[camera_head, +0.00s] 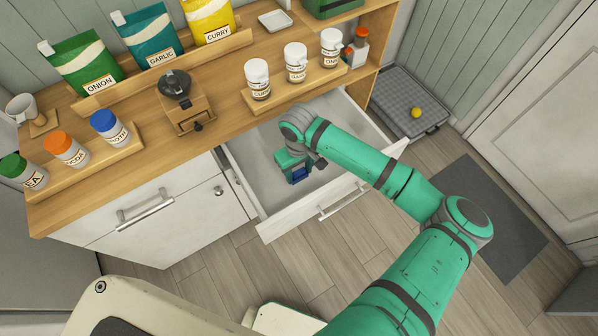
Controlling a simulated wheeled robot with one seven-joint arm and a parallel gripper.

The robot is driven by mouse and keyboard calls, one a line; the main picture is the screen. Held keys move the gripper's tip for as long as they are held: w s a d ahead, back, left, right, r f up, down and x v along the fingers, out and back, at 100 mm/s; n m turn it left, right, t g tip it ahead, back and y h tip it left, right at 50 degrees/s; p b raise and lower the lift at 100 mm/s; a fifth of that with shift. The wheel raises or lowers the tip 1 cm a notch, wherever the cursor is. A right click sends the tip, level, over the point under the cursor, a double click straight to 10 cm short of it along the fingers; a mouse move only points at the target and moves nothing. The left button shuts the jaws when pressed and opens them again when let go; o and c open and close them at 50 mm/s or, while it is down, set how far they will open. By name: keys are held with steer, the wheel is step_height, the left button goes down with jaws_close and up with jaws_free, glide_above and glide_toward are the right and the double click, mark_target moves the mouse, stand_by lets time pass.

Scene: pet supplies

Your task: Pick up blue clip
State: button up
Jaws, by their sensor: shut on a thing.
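My gripper (294,172) points down inside the open drawer (256,149), near its front wall. A small blue piece (301,174), which looks like the blue clip, shows between the green fingers. The gripper is shut on it. Most of the clip is hidden by the fingers, and I cannot tell whether it touches the drawer floor.
The drawer's front panel (283,216) and side walls stand close around my gripper. The wooden counter (222,110) above holds a coffee grinder (183,97), white jars (296,62) and spice bags (148,38). The drawer floor looks otherwise clear. A grey tray with a yellow ball (416,112) lies right.

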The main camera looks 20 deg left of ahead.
mark_target(298, 172)
steer(key=shift+r, duration=0.4)
step_height(298, 172, up, 2)
steer(key=shift+r, duration=0.15)
steer(key=s+a+r, duration=0.1)
steer(key=s+r, duration=0.8)
steer(key=s, duration=0.5)
steer(key=shift+a+r, duration=0.3)
steer(key=shift+a, duration=0.1)
steer(key=shift+w+a, duration=0.1)
steer(key=shift+a, duration=0.05)
